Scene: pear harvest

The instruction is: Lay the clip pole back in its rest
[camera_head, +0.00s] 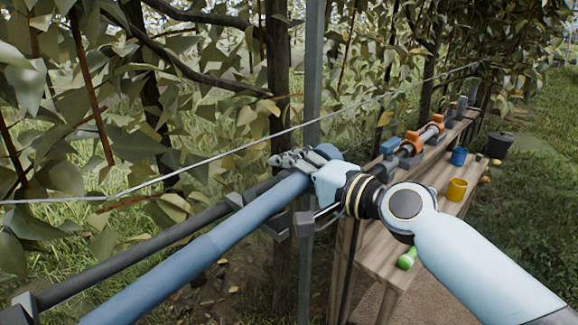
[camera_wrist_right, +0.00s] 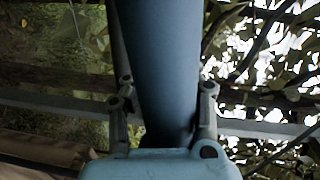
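The clip pole, a thick blue pole (camera_head: 200,257), runs slanting from the lower left of the head view up to my right gripper (camera_head: 290,160). Its end shows just by the fingers. In the right wrist view the pole (camera_wrist_right: 162,60) lies between the two fingers of my right gripper (camera_wrist_right: 166,90), which close against its sides. My left gripper is not seen.
A wooden bench (camera_head: 380,250) at the right carries orange-and-grey tools (camera_head: 418,140), a blue cup (camera_head: 459,156) and a yellow cup (camera_head: 457,190). A grey post (camera_head: 312,80), a wire (camera_head: 240,157) and leafy branches stand behind the pole. A dark bucket (camera_head: 499,145) stands farther back.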

